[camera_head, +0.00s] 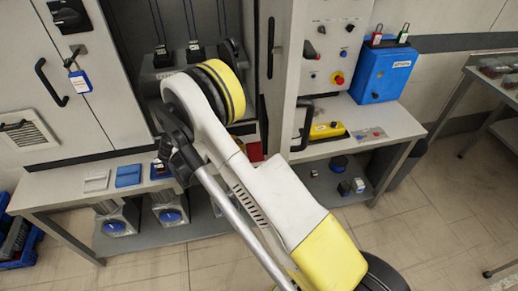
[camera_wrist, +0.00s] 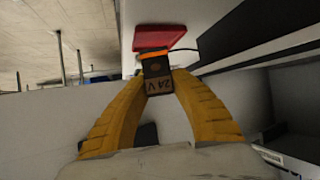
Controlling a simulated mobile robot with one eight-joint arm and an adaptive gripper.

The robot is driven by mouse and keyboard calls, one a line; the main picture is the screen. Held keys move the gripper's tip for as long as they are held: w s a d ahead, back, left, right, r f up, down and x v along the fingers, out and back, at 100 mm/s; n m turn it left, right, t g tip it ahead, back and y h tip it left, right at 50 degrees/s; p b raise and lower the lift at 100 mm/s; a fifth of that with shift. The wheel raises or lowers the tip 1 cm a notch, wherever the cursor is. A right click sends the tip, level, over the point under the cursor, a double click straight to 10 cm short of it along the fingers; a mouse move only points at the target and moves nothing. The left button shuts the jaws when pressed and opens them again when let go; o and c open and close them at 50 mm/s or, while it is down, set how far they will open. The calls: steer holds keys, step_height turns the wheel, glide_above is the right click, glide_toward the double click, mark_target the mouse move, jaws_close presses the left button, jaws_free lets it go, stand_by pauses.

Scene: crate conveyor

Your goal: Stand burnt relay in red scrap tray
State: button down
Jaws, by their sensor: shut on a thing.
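My gripper (camera_wrist: 156,84) has yellow fingers in the wrist view, shut on a small dark relay (camera_wrist: 156,68). The relay has an orange band at its far end and the marking "24 V", which reads upside down. The red scrap tray (camera_wrist: 160,37) lies just beyond the relay on a pale surface. I cannot tell whether the relay touches the tray. In the head view only a small red patch of the tray (camera_head: 254,152) shows beside my arm. My gripper and the relay are hidden behind the arm there.
A bench (camera_head: 60,192) runs under the open cabinet, with grey and blue trays at left. A yellow box (camera_head: 327,131) and a blue lockout box (camera_head: 383,72) sit at right. A control panel with a red button is above. Floor is free in front.

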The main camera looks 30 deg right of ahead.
steer(key=b+x, duration=0.1)
steer(key=x, duration=0.6)
steer(key=shift+b, duration=0.35)
steer(key=b+x, duration=0.1)
steer(key=x, duration=0.3)
steer(key=shift+w+d+f+b, duration=0.1)
steer(key=shift+d+f+b, duration=0.1)
steer(key=shift+f+b, duration=0.25)
steer(key=shift+r, duration=0.15)
steer(key=c, duration=1.2)
jaws_free()
steer(key=p+v, duration=0.4)
steer(key=v, duration=0.6)
steer(key=shift+a+r, duration=0.25)
steer(key=shift+a, duration=0.1)
steer(key=shift+a+r, duration=0.2)
steer(key=shift+a, duration=0.4)
